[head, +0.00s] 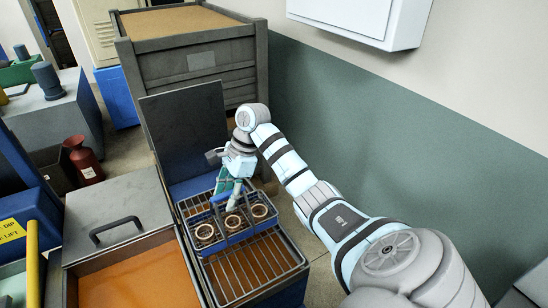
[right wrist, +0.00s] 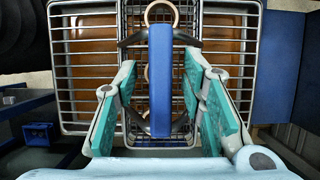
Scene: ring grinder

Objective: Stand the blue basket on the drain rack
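The blue basket (head: 240,234), a wire basket with a blue handle, holds three tan rings and appears to rest upright on the back part of the drain rack (head: 262,270). In the right wrist view the blue handle (right wrist: 160,85) runs up the middle, with the rack's bars (right wrist: 85,75) on both sides. My right gripper (head: 231,192) is over the basket. In the wrist view its teal fingers (right wrist: 160,100) stand on either side of the handle, with gaps between. The basket's underside is hidden. My left gripper is not in view.
A lidded tank of orange liquid (head: 140,275) stands left of the rack. A raised grey lid (head: 187,125) and a large grey crate (head: 195,65) are behind. A green-grey wall (head: 400,130) is on the right, and a red bottle (head: 84,160) at left.

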